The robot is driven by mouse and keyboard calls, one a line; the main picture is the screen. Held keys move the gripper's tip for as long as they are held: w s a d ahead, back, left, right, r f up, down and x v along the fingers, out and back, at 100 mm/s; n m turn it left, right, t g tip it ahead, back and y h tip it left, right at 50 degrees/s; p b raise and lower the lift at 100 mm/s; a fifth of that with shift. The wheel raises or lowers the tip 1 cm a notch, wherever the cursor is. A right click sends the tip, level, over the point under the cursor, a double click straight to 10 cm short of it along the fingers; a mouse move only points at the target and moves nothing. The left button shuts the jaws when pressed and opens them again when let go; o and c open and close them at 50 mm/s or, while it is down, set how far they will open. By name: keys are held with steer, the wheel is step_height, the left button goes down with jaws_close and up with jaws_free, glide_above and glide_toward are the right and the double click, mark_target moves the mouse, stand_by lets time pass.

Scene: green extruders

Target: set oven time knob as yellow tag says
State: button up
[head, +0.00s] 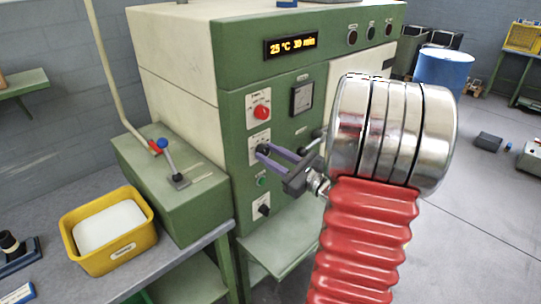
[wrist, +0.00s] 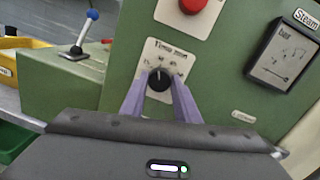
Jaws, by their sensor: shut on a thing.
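The black time knob (wrist: 159,79) sits on a white dial plate (wrist: 165,62) labelled "Time" on the green oven front. My gripper (wrist: 160,90) has its two purple fingers on either side of this knob and is shut on it. In the head view my gripper (head: 264,150) reaches the middle plate (head: 259,140) from the right, and its fingers mostly hide the knob. The oven display (head: 291,46) appears to read 25 °C and 30 min. I cannot make out a yellow tag in either view.
A red knob (head: 262,112) sits above the time knob, with a gauge (head: 302,97) to its right. A green button (head: 261,182) and another black knob (head: 264,210) are below. A blue-tipped lever (head: 169,160) and yellow bin (head: 121,256) are at the left.

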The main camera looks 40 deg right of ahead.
steer(key=shift+f+m, duration=0.15)
steer(key=shift+m, duration=0.25)
steer(key=o, duration=1)
steer(key=shift+o, duration=0.2)
steer(key=s+d, duration=0.1)
steer(key=s, duration=1.2)
steer(key=shift+s+d+f, duration=0.15)
steer(key=shift+s+f, duration=0.15)
steer(key=shift+s, duration=0.1)
